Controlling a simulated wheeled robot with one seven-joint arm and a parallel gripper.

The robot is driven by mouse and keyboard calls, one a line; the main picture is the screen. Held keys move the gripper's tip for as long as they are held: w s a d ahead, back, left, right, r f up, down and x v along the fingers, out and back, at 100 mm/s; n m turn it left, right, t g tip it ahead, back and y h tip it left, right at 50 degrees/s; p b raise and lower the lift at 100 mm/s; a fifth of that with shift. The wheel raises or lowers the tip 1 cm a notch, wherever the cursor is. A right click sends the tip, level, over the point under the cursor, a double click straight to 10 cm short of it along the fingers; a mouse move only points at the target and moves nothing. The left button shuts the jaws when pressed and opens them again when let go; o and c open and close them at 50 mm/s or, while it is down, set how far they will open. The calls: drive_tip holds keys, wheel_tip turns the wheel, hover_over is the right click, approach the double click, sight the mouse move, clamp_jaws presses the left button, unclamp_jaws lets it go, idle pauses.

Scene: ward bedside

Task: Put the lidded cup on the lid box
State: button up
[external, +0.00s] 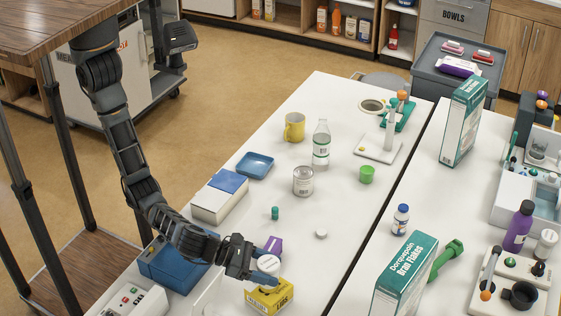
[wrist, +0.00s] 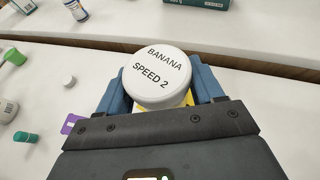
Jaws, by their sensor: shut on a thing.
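The lidded cup (external: 269,265) has a round white lid, reading "BANANA SPEED 2" in the wrist view (wrist: 157,75). My gripper (external: 266,267) is shut on it, with a blue finger on each side in the wrist view (wrist: 160,92). The yellow lid box (external: 270,299) is directly below the cup in the external view. A strip of yellow shows under the lid in the wrist view. The cup's body is mostly hidden by the lid and fingers. I cannot tell whether its base touches the box.
A purple item (external: 275,244) stands close behind my gripper. A teal-capped small item (external: 275,213), a white disc (external: 321,234) and a can (external: 303,181) are farther up the white table. A cereal box (external: 405,276) stands on the neighbouring counter to the right.

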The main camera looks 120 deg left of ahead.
drive_tip(key=o, duration=1.2)
drive_tip(key=s+r, duration=0.1)
drive_tip(key=s+d+r, duration=0.1)
drive_tip(key=shift+s+r, duration=0.2)
drive_tip(key=shift+s, duration=0.15)
wheel_tip(320, 180, up, 6)
